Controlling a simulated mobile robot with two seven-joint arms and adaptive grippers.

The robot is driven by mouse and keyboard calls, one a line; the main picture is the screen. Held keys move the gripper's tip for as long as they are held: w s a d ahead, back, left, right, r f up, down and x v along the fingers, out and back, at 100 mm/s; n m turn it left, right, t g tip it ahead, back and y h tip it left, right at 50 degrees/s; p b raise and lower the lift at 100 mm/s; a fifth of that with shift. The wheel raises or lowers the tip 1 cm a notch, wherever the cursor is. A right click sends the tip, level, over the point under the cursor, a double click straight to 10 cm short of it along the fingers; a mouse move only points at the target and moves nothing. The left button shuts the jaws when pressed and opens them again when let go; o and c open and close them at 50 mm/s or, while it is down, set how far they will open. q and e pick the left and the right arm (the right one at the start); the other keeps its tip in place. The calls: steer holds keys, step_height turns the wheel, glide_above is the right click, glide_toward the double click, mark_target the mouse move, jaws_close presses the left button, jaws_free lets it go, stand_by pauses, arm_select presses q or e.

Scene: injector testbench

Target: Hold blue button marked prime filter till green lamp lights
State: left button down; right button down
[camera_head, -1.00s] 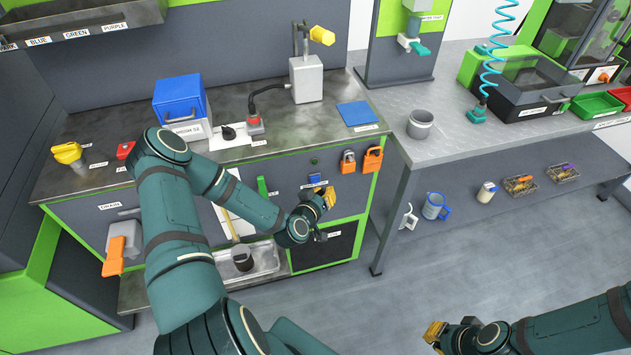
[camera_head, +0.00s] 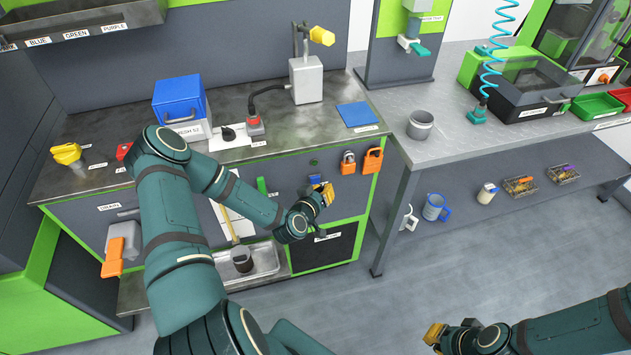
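The blue button (camera_head: 314,178) is on the grey front panel of the bench, with a small lamp-like green part (camera_head: 314,162) just above it. I cannot tell whether that part is lit. My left gripper (camera_head: 326,193) is at the panel, just below and right of the blue button, and covers part of the label there. I cannot tell whether it touches the button, nor whether its fingers are open or shut. My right gripper (camera_head: 434,333) hangs over the floor at the lower right, away from the bench. Its yellow fingertips look together, with nothing in them.
An orange-red padlock (camera_head: 348,163) and an orange padlock (camera_head: 372,161) hang right of the button. A metal tray (camera_head: 262,262) with a dark cup lies below. Bench legs stand at right; the floor in front is clear.

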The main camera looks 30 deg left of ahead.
arm_select(q)
steer(key=shift+a, duration=0.1)
stand_by(0.7)
steer(key=shift+w+a, duration=0.25)
steer(key=shift+w+a+b, duration=0.25)
steer(key=shift+b, duration=0.05)
stand_by(3.0)
steer(key=shift+s+d, duration=0.1)
stand_by(0.7)
steer(key=shift+s+d, duration=0.4)
steer(key=shift+d, duration=0.1)
steer(key=s+d, duration=0.3)
steer(key=shift+s+d, duration=0.15)
steer(key=shift+d, duration=0.25)
stand_by(0.7)
